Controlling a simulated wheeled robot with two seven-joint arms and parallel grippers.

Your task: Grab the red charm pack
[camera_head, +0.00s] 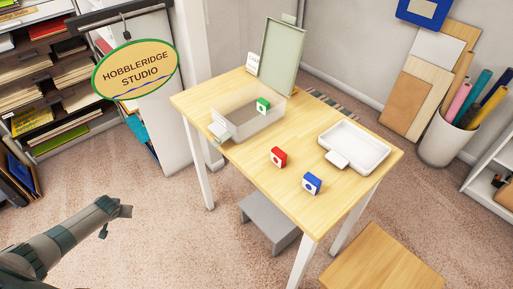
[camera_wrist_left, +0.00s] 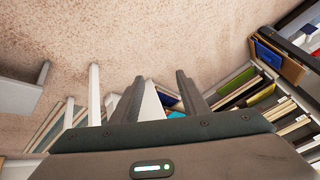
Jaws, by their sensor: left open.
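The red charm pack (camera_head: 278,157) is a small red block with a white face mark, lying on the light wooden table (camera_head: 240,165) near its middle. A similar blue pack (camera_head: 312,183) lies to its right and nearer. A green pack (camera_head: 263,106) shows at the clear box (camera_head: 222,105). My left gripper (camera_head: 118,220) is over the floor, left of the table and well apart from the red pack. Its two fingers (camera_wrist_left: 158,97) stand apart and empty in the left wrist view. My right gripper is not in view.
A white tray (camera_head: 354,147) sits at the table's right. A green panel (camera_head: 281,55) stands behind the clear box. A grey stool (camera_head: 270,222) is under the table, and a wooden surface (camera_head: 385,262) is at front right. Shelves (camera_head: 45,80) stand at left.

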